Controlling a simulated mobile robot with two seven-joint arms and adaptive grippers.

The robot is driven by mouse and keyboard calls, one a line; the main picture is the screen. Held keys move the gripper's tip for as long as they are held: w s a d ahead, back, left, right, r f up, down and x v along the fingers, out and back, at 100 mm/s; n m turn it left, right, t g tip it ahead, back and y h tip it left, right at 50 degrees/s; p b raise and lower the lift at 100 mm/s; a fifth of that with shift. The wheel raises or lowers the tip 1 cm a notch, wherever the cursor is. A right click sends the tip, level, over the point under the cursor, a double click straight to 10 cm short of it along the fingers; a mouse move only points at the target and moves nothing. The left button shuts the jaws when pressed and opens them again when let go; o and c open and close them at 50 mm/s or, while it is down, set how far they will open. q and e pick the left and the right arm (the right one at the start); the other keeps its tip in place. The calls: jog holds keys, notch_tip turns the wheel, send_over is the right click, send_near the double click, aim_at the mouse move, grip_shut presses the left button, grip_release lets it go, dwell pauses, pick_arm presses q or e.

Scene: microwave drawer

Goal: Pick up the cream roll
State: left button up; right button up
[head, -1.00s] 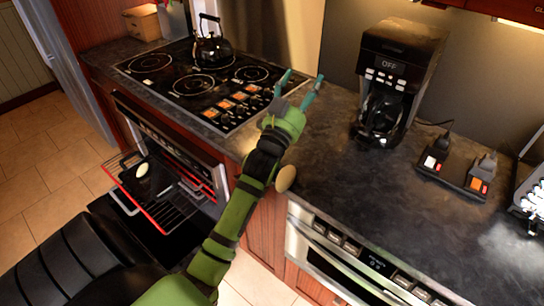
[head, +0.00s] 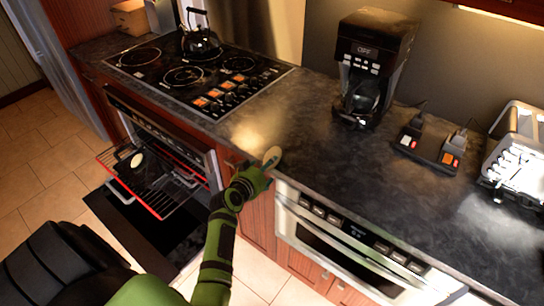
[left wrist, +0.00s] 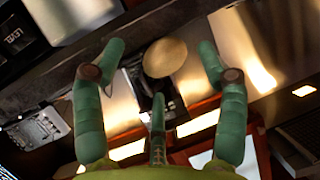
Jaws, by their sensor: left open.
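A tan oval (head: 272,156), which looks like the cream roll, sits at the front edge of the dark counter. It shows in the left wrist view (left wrist: 165,57) too, between the fingertips. My left gripper (left wrist: 158,52) is open, with one finger on each side of the oval; I see no clear contact. My right gripper is not in view.
The counter (head: 300,120) is clear between the stove (head: 195,75) and the coffee maker (head: 370,70). A toaster (head: 515,155) stands right. The open oven's rack (head: 150,185) juts out, with a pale oval (head: 137,160) in a dark pan. A microwave drawer (head: 350,245) is under the counter.

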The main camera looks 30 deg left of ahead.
pick_arm(q)
jog(key=shift+x, duration=1.05)
jog(key=shift+s, duration=0.1)
jog(key=c, duration=1.1)
jog(key=shift+c, duration=0.6)
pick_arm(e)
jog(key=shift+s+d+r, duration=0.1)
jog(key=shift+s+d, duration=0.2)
pick_arm(q)
jog(key=shift+s+f, duration=0.1)
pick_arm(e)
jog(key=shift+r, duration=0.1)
